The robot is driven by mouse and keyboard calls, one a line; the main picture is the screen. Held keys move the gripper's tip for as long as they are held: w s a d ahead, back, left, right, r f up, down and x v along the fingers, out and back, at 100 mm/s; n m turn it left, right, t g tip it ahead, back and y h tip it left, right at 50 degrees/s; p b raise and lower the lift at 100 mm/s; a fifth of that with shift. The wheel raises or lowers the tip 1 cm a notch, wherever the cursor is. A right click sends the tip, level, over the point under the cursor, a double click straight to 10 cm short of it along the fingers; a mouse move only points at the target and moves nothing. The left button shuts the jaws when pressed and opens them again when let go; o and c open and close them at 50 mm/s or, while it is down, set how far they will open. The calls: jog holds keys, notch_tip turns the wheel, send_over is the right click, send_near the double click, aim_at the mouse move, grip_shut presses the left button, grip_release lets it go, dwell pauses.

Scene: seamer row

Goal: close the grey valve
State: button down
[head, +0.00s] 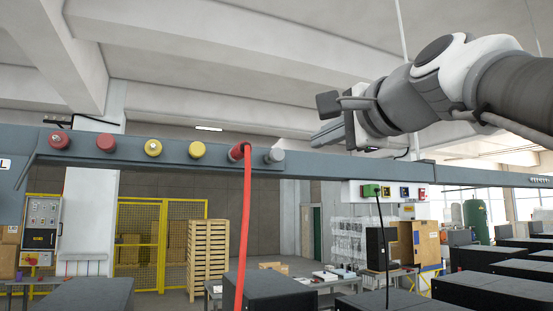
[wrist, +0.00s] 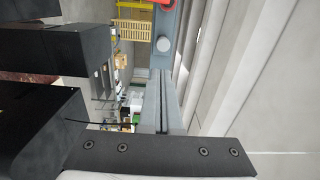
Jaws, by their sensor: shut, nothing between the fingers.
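The grey valve (head: 274,155) shows in the head view as a small round grey knob near the middle of the long blue-grey beam. In the wrist view it is a pale grey disc (wrist: 164,44). Whether it is open or closed I cannot tell. My gripper (head: 315,140) is to the right of the valve in the head view, its fingers pointing left. In the wrist view my gripper (wrist: 160,72) is shut and empty, the fingertips below the grey disc in the picture and apart from it.
Left of the valve on the beam (head: 330,166) are a red fitting (head: 238,152) with a hanging red hose (head: 246,220), two yellow knobs (head: 197,149) and two red knobs (head: 106,142). Dark boxes (head: 500,288) stand below.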

aim_at(280, 154)
jog(key=p+x, duration=0.2)
jog(key=x, duration=0.5)
jog(key=p+x, duration=0.3)
jog(key=x, duration=0.4)
jog(key=shift+r, duration=0.25)
jog(key=shift+w, duration=0.1)
